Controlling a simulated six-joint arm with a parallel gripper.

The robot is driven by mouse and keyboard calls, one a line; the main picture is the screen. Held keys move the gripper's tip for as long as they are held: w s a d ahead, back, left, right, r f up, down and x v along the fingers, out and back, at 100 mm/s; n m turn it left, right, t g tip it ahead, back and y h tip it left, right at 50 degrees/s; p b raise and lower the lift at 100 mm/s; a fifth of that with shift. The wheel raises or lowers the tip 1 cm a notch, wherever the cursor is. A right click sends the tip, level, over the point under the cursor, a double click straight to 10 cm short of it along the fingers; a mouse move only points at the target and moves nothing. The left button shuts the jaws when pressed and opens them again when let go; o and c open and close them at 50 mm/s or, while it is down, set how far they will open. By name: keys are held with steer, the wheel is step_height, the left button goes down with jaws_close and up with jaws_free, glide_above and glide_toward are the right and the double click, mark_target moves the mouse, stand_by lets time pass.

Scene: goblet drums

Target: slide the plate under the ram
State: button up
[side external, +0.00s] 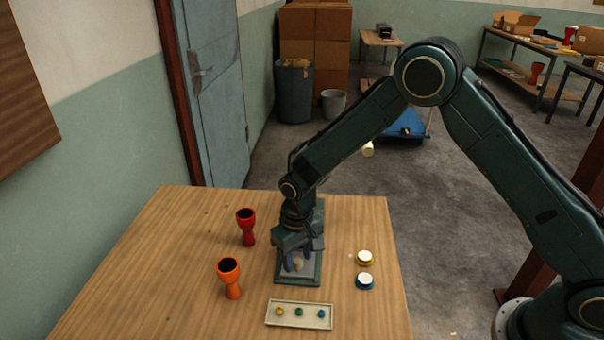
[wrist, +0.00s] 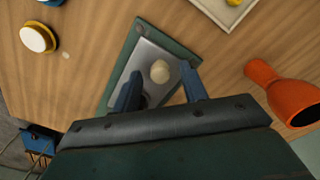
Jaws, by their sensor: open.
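A grey metal plate (wrist: 147,61) with a cream round knob (wrist: 160,71) lies on a green base (wrist: 118,64). In the side view the base (side external: 298,281) stands on the wooden table and the knob (side external: 298,264) shows below my gripper (side external: 297,266). My gripper (wrist: 161,80) is open, its two blue fingers low over the plate, one on each side of the knob with gaps visible. Whether the fingers reach fully down around the knob is not clear. A ram cannot be made out; my arm hides the far part of the base.
A red goblet drum (side external: 247,228) and an orange one (side external: 231,280) stand left of the base. A yellow (side external: 365,259) and a blue white-topped piece (side external: 365,282) sit right. A cream tray (side external: 272,317) with three coloured knobs lies in front. Bare table lies at far left.

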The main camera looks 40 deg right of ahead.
mark_target(300, 254)
jaws_close()
steer(key=shift+w+d, duration=1.8)
jaws_free()
steer(key=shift+r, duration=0.1)
step_height(300, 254, up, 14)
steer(key=shift+f, duration=0.2)
